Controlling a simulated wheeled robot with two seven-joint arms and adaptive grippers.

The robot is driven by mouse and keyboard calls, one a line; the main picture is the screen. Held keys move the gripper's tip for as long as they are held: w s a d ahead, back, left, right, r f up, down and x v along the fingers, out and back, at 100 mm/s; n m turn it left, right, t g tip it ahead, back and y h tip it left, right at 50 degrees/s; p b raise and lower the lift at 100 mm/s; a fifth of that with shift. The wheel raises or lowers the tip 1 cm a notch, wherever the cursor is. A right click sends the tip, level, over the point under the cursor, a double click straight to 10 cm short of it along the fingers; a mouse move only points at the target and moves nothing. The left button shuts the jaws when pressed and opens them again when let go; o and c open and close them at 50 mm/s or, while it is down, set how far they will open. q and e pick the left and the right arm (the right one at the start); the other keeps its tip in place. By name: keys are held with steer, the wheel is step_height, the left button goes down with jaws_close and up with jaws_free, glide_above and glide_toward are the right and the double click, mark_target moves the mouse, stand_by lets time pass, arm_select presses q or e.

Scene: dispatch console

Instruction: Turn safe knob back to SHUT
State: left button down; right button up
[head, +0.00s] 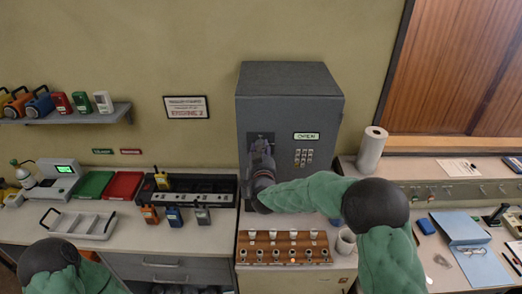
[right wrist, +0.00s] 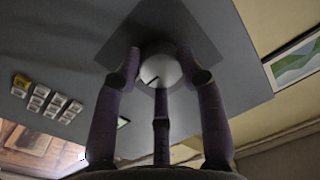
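The grey safe (head: 250,115) stands on the counter in the middle of the head view. A sign on its front reads OPEN (head: 306,136), above a small keypad (head: 303,157). My right gripper (head: 262,160) is at the left part of the front and hides most of the knob in that view. In the right wrist view the round pale knob (right wrist: 160,70) sits between my right gripper's dark fingers, which close in on its rim from left, right and below. A dark mark shows on the knob's face. My left gripper is out of view; only the left arm shows.
A wooden rack of small white-topped pieces (head: 283,255) stands below the safe, and a mug (head: 346,241) is to its right. A charger bank with radios (head: 205,190) is to the left. A paper roll (head: 371,149) stands at right.

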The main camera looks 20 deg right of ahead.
steer(key=c, duration=0.3)
steer(key=shift+c, duration=0.2)
steer(key=shift+n, duration=0.4)
steer(key=n, duration=0.2)
steer(key=shift+n, duration=0.4)
steer(key=n+p, duration=0.1)
steer(key=n, duration=0.2)
steer(key=shift+r, duration=0.15)
steer(key=n+p, duration=0.2)
steer(key=n, duration=0.3)
steer(key=shift+a+n+g+p, duration=0.1)
steer(key=shift+n+g+p, duration=0.2)
steer(key=shift+g+p, duration=0.1)
steer(key=n+p, duration=0.2)
steer(key=n, duration=0.3)
steer(key=shift+h, duration=0.4)
